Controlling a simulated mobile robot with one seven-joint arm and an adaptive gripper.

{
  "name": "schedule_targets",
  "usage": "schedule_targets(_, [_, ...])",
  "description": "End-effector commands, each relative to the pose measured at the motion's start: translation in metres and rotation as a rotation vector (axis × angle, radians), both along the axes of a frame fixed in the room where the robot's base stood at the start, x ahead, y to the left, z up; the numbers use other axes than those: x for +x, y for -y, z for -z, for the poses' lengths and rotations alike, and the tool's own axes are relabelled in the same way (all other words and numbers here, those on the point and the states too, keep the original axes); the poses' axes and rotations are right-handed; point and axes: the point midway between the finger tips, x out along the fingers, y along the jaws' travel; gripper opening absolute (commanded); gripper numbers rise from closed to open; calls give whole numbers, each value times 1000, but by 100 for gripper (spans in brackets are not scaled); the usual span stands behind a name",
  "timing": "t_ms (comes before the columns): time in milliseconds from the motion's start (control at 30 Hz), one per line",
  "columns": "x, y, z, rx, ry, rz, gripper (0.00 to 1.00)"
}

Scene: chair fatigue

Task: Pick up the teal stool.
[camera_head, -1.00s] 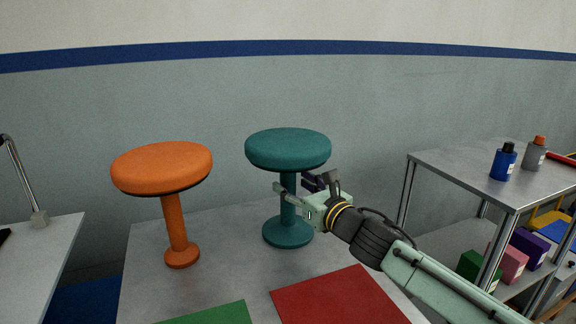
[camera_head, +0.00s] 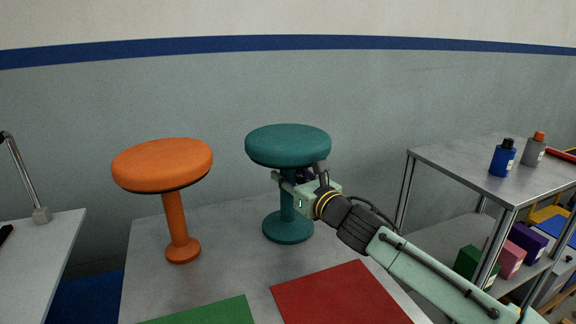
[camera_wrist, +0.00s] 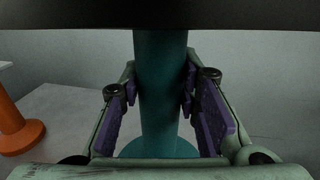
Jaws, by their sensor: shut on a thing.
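The teal stool (camera_head: 287,147) stands upright on the grey table, with a round padded seat, a thin column and a round base. My gripper (camera_head: 296,180) comes from the right and is shut on the stool's column, just below the seat. In the wrist view the teal column (camera_wrist: 160,70) stands between my two purple-padded fingers (camera_wrist: 161,92). The dark underside of the seat (camera_wrist: 160,14) fills the top of that view. The base appears to rest on the table.
An orange stool (camera_head: 174,215) stands to the left on the same table (camera_head: 225,225). Green (camera_head: 215,312) and red (camera_head: 340,293) mats lie in front. A metal shelf (camera_head: 450,163) with bottles and boxes stands to the right. A wall is behind.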

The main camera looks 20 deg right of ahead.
Motion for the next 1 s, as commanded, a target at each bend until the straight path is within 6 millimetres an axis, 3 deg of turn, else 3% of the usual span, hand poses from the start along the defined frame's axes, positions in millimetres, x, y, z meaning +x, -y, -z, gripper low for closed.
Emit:
schedule_targets(300, [0,-1,0,0,0,-1,0])
schedule_targets(1000, [0,-1,-5,-1,5,-3,0])
